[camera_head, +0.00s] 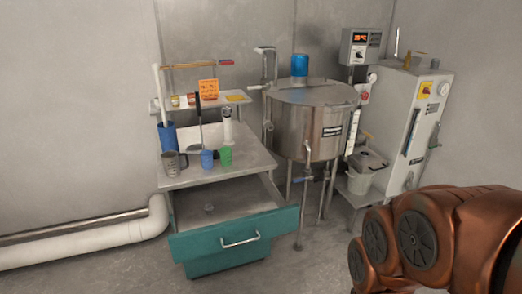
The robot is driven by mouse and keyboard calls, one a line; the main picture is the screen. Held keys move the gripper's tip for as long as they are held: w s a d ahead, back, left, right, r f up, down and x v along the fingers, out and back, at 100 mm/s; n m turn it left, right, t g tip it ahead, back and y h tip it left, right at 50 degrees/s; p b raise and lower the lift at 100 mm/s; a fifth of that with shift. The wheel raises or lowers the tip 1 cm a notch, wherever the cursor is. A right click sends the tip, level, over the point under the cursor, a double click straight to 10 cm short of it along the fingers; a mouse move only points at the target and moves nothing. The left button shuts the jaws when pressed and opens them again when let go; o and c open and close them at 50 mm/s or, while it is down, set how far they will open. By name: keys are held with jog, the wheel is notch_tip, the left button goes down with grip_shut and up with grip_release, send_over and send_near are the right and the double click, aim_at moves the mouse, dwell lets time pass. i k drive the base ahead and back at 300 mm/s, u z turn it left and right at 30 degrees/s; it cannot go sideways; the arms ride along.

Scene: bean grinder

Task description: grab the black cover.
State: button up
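My copper arm fills the lower right corner, in front of and below the bucket. My gripper is out of the frame.
At left, a workbench (245,158) holds several cups and has an open teal drawer (222,243). White pipes (85,242) run along the left wall.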

aim_at(216, 155)
jog(key=z, duration=0.85)
jog(key=i, duration=3.15)
jog(key=u, duration=3.75)
jog(key=i, duration=0.5)
